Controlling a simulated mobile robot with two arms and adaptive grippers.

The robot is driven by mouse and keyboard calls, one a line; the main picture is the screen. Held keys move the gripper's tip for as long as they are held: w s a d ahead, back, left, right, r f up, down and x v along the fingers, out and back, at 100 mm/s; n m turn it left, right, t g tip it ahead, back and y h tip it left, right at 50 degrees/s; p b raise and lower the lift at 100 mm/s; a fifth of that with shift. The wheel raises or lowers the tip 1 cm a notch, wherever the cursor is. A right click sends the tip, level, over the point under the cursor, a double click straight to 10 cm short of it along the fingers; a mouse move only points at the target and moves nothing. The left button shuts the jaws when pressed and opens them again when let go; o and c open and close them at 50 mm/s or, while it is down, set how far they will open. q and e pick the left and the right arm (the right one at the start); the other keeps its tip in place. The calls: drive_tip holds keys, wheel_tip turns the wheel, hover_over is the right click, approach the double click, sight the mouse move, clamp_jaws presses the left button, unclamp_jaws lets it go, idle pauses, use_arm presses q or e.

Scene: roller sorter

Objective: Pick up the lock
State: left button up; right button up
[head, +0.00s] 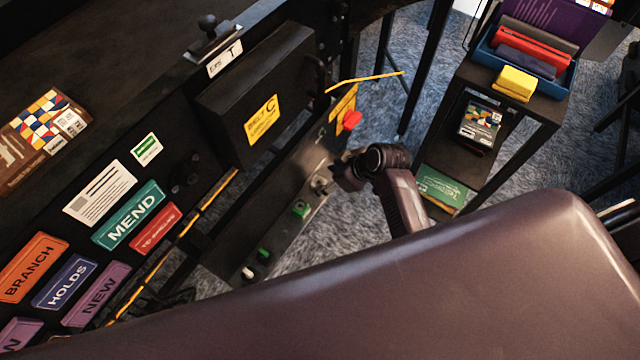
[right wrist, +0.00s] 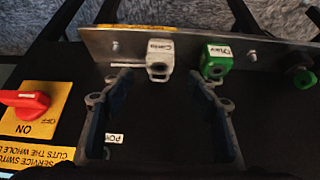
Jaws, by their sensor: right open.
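In the right wrist view, a pale grey padlock-like tag (right wrist: 160,62), its label perhaps reading "Carla", hangs on a metal rail. A green one (right wrist: 216,62) hangs to its right. My right gripper (right wrist: 163,88) is open and empty, its fingers apart, with the grey lock beyond and between the tips. In the head view the right gripper (head: 347,174) is at the panel, close to the grey lock (head: 320,183), with the green lock (head: 300,208) further down. Contact cannot be told. My left gripper is not in view.
A red service switch (right wrist: 25,102) on a yellow plate sits left of the gripper; it shows in the head view too (head: 350,119). A dark green round part (right wrist: 303,77) is at the far right. A shelf stand (head: 545,105) with a blue tray stands at the right.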

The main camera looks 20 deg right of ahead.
sight(317, 183)
drive_tip(key=shift+w+a+f, duration=0.1)
drive_tip(key=shift+w+f, duration=0.05)
drive_tip(key=shift+f, duration=0.2)
drive_tip(key=x, duration=0.4)
drive_tip(key=shift+f, duration=0.1)
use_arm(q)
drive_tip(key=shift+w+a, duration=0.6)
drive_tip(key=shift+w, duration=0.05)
use_arm(e)
drive_tip(key=shift+w+f, duration=0.1)
drive_tip(key=shift+f, duration=0.25)
drive_tip(key=c, duration=1.4)
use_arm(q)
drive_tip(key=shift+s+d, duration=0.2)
use_arm(e)
drive_tip(key=shift+o, duration=0.2)
drive_tip(key=shift+r, duration=0.1)
